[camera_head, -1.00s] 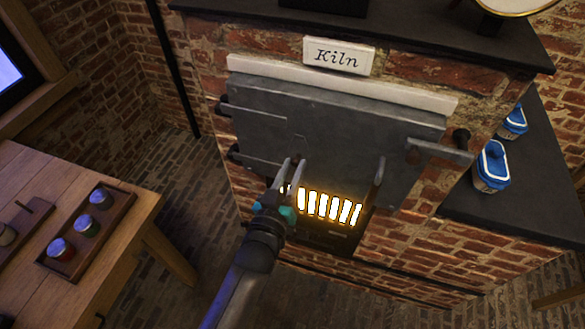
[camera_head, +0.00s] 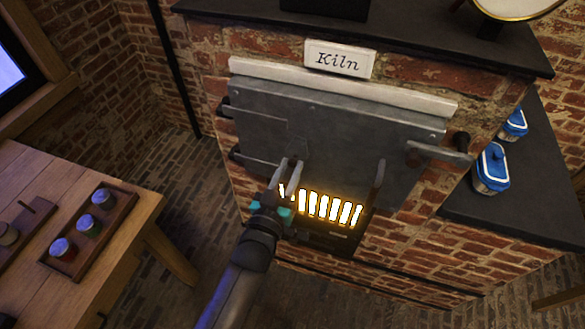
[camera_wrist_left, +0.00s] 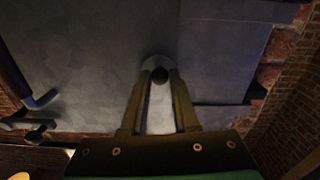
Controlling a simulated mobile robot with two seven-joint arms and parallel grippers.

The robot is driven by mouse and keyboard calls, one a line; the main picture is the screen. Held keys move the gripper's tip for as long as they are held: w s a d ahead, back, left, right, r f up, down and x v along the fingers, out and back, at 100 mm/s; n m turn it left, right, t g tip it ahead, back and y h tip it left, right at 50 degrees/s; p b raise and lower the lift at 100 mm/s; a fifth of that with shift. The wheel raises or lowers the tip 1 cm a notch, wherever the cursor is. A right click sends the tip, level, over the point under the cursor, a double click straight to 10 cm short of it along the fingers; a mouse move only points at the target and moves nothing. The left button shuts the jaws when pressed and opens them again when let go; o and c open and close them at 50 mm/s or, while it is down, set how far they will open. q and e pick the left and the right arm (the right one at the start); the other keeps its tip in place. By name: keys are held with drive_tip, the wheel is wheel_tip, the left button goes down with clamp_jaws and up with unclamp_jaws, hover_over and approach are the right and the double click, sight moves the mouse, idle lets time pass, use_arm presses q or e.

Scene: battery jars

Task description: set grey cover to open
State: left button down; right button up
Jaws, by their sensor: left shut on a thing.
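The large grey metal door (camera_head: 340,130) covers the front of the brick kiln, above a glowing grate (camera_head: 322,206). My left gripper (camera_head: 291,164) is at the door's lower left part. My right gripper is not in view.
A bar handle (camera_head: 376,185) and a latch (camera_head: 438,154) are on the door's right side. A wooden table with a tray of jars (camera_head: 90,226) is at left.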

sight(278, 135)
use_arm(q)
drive_tip(key=m, duration=0.1)
drive_tip(key=a+m, duration=0.1)
drive_tip(key=m+p, duration=0.1)
drive_tip(key=shift+w+a+r+m, duration=0.25)
drive_tip(key=shift+a+r+m, duration=0.05)
drive_tip(key=shift+a+m, duration=0.1)
drive_tip(key=m, duration=0.1)
drive_tip(key=a+r+m+p, duration=0.1)
drive_tip(key=m, duration=0.1)
drive_tip(key=shift+w+a+m, duration=0.1)
drive_tip(key=shift+w+m, duration=0.1)
drive_tip(key=shift+m, duration=0.1)
drive_tip(key=m, duration=0.1)
drive_tip(key=r+m+p, duration=0.1)
drive_tip(key=m, duration=0.1)
drive_tip(key=shift+w+a+r, duration=0.15)
drive_tip(key=shift+a+r, duration=0.05)
drive_tip(key=shift+a, duration=0.2)
drive_tip(key=shift+a+r+m+p, duration=0.2)
drive_tip(key=shift+r+m, duration=0.15)
drive_tip(key=shift+m, duration=0.55)
drive_tip(key=shift+a+r+m+p, duration=0.1)
drive_tip(key=shift+r+m+p, duration=0.15)
drive_tip(key=shift+m, duration=0.65)
drive_tip(key=shift+w, duration=0.1)
drive_tip(key=c, duration=0.7)
unclamp_jaws()
drive_tip(key=shift+o, duration=0.2)
